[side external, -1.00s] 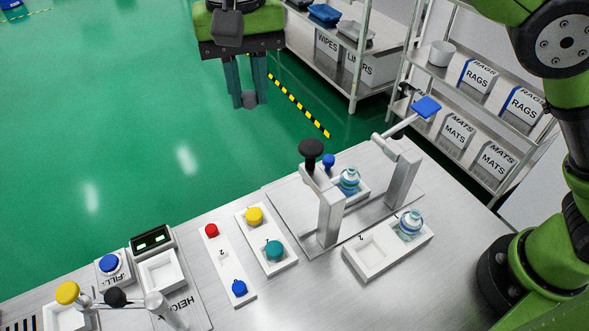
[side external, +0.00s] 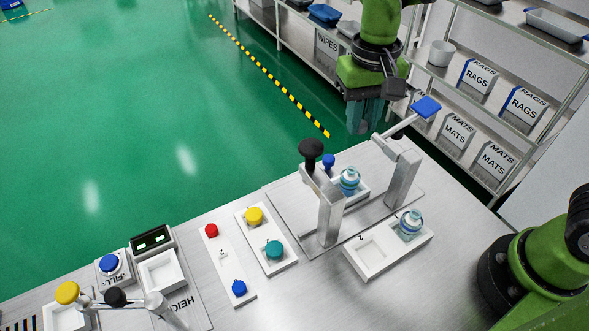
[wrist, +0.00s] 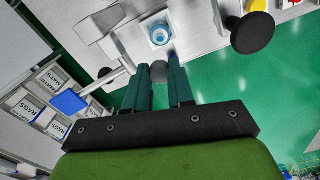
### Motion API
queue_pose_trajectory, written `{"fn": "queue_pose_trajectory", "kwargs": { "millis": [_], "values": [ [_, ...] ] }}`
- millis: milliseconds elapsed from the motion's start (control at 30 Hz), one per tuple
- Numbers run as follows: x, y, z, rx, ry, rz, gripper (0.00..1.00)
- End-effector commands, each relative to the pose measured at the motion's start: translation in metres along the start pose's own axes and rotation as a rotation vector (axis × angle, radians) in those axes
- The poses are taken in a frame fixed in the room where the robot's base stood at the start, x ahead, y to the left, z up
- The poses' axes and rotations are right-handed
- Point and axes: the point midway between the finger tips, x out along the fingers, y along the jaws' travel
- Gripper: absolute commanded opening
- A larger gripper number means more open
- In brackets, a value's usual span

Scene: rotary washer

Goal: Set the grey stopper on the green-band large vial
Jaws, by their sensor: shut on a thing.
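My gripper (side external: 366,114) hangs above the back right edge of the bench. It is shut on the grey stopper (wrist: 158,71), which shows between the fingertips in the wrist view and is mostly hidden in the side view. One vial (side external: 349,181) with blue-green bands stands in a white holder inside the metal fixture; it also shows in the wrist view (wrist: 159,34), ahead of the fingers. Another banded vial (side external: 410,226) stands in the right pocket of a white two-pocket tray (side external: 391,257). I cannot tell which vial has the green band. The stopper is apart from both.
The fixture has upright posts (side external: 330,219), a black knob (side external: 311,151) and an arm with a blue plate (side external: 425,107) near my gripper. Red, blue, yellow and teal stoppers or knobs sit on white strips to the left. Shelves (side external: 465,95) stand behind.

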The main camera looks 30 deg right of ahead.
Motion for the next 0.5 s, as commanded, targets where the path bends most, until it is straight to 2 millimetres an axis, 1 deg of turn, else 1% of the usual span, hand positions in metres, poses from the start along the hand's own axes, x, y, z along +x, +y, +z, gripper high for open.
{"fn": "queue_pose_trajectory", "kwargs": {
  "millis": [33,100,500],
  "values": [
    [0.011,0.000,0.000,-0.001,-0.003,0.002,0.00],
    [0.021,0.000,0.000,0.000,-0.002,0.002,0.00],
    [0.046,0.000,0.000,0.001,0.000,0.001,0.00]
  ]
}}
